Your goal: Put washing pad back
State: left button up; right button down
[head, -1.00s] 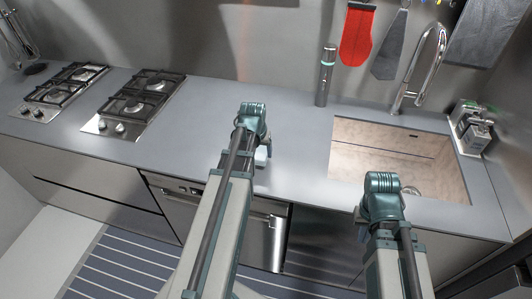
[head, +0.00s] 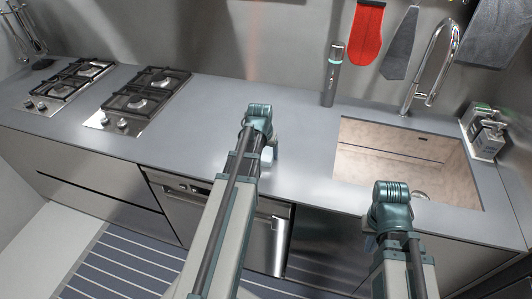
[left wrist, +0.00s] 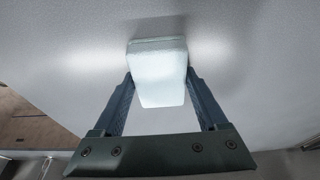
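A pale, whitish block (left wrist: 160,85), which looks like the washing pad, sits between the two fingers of my left gripper (left wrist: 160,76) in the left wrist view. The fingertips lie against its sides, so the gripper appears shut on it. A grey surface is behind it; whether the pad touches it I cannot tell. In the head view, my left gripper (head: 269,154) is over the front part of the counter, left of the sink, mostly hidden by its wrist. My right gripper (head: 370,243) is at the counter's front edge before the sink, its fingers hidden behind the arm.
The sink (head: 365,160) with a tall tap (head: 437,60) is at the right. A dark cylinder (head: 333,75) stands by the wall. Two hobs (head: 143,98) are at the left. The counter (head: 205,130) between is clear.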

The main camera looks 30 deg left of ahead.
aim_at(264, 159)
pick_arm(q)
jog(key=o, duration=0.3)
jog(key=shift+o, duration=0.2)
jog(key=p+v, duration=1.2)
jog(key=shift+r, duration=0.2)
jog(key=shift+w, duration=0.1)
jog(key=s+d+m+g, duration=0.1)
jog(key=s+d, duration=0.3)
jog(key=d, duration=0.6)
jog(key=s+d+m+g, duration=0.1)
jog(key=s+d+m, duration=0.2)
jog(key=d, duration=0.6)
jog(key=s+d+m+g, duration=0.1)
jog(key=s+d+m, duration=0.1)
jog(key=s+d, duration=0.4)
jog(key=d, duration=0.4)
jog(key=shift+d+f+m+g+y, duration=0.3)
jog(key=shift+f, duration=0.05)
